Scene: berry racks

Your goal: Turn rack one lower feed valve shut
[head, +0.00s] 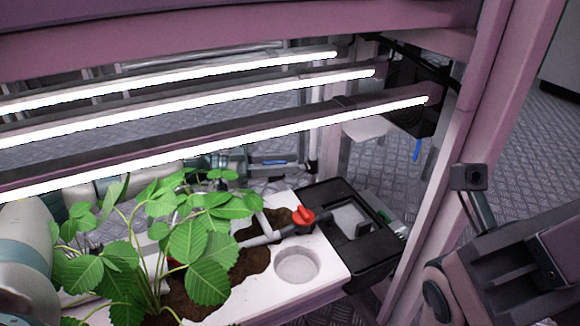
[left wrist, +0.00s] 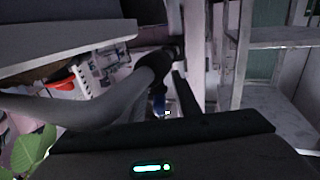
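The red valve handle (head: 303,216) sits on a grey pipe (head: 262,238) at the right end of a white planting trough (head: 325,262), below the lit tubes. Which way its lever points is too small to be sure of. My left arm enters at the left and runs behind the plant. My left gripper (head: 272,164) seems to be beyond the trough, apart from the valve. Its fingers are too small and partly covered to read. In the left wrist view its dark body (left wrist: 165,150) fills the bottom. My right arm shows at the lower right; its fingertips do not show.
A leafy strawberry plant (head: 195,245) hides part of the arm and trough. A black bin (head: 368,268) adjoins the trough's right end. Three light tubes (head: 385,108) hang overhead. A pink rack post (head: 470,130) stands at the right. The left wrist view shows a red thing (left wrist: 60,84).

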